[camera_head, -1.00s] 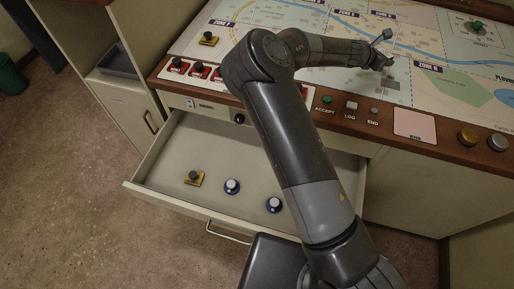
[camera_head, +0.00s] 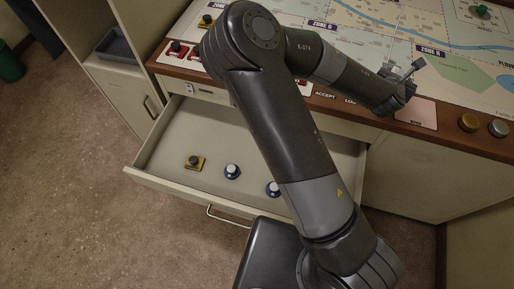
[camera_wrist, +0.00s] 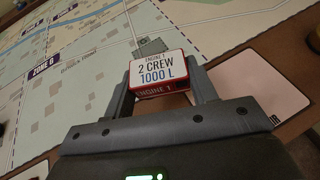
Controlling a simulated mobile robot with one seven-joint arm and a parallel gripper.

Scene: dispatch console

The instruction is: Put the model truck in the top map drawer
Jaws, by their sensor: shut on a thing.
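The model truck (camera_wrist: 158,72) is a small red block with a white label reading "Engine 1, 2 crew, 1000 L". In the wrist view it sits between the two fingers of my gripper (camera_wrist: 162,88), which is shut on it. In the head view my gripper (camera_head: 411,76) is over the right part of the map console, near its front edge; the truck is hard to make out there. A wide drawer (camera_head: 165,184) under the console stands open, left of my gripper and lower. My arm hides its right part.
Red pieces (camera_head: 176,48) stand along the console's edge. Gold and silver knobs (camera_head: 468,123) are at right.

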